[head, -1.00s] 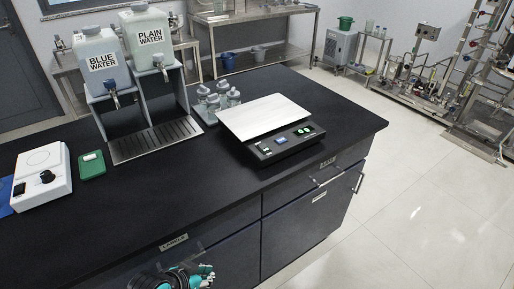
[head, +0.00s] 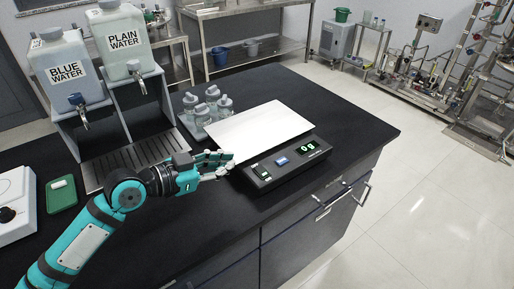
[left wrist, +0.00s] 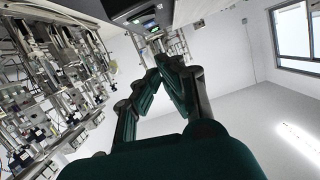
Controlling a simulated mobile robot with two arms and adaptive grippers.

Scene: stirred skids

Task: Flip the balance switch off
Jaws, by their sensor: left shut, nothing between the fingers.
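The balance (head: 290,168) stands on the black bench, with a white weighing plate (head: 262,133) and a black front panel. The panel carries a small black-and-white switch (head: 260,170) at its left end, a blue button (head: 282,161) and a lit green display (head: 307,148) reading about 0 g. My left gripper (head: 229,162) is shut and empty, just left of the balance's front left corner, close to the switch. Touching cannot be told. In the left wrist view its fingertips (left wrist: 167,62) meet below the balance's panel (left wrist: 150,18). My right gripper is not in view.
Two labelled water tanks (head: 124,45) stand over a drip tray (head: 125,162) at the left. A green tray (head: 61,196) lies near a white device (head: 15,210). The bench right of the balance is clear.

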